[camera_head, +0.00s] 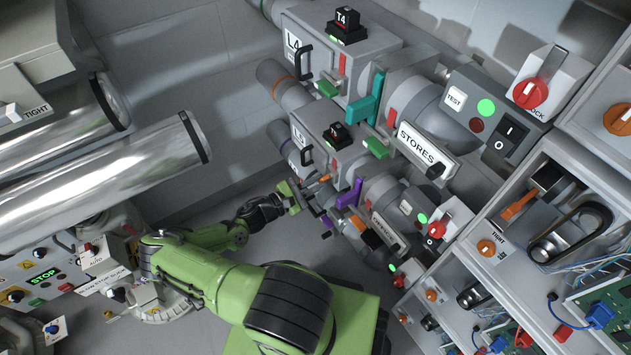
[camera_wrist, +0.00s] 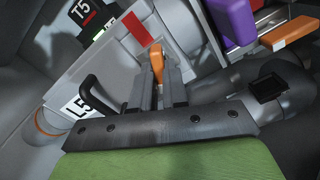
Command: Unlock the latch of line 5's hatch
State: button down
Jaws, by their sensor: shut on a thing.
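The line 5 hatch is the grey box marked L5 (camera_wrist: 80,108), with a black pull handle (camera_wrist: 92,95) and a red strip (camera_wrist: 137,30). Its latch is a small orange lever (camera_wrist: 157,62) in the wrist view. My gripper (camera_wrist: 157,85) is shut on this lever, with the orange end sticking out past the fingers. In the head view my gripper (camera_head: 312,191) is at the hatch front, below the black handle (camera_head: 306,155). The fingers hide the lower part of the latch.
A purple lever (camera_head: 350,194) and an orange piece (camera_wrist: 285,32) stand close to the right. A black T5 cap (camera_head: 337,134) sits on top of the box. Line 4's hatch (camera_head: 300,45) is above. Open floor lies to the left of my gripper.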

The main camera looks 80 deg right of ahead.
jog(key=n+p, duration=0.1)
jog(key=n, duration=0.4)
dwell(0.6)
jog(key=c, duration=1.1)
grip_release()
jog(key=shift+c, duration=0.2)
jog(key=p+v, duration=0.1)
jog(key=v, duration=1.5)
jog(key=shift+d, duration=0.15)
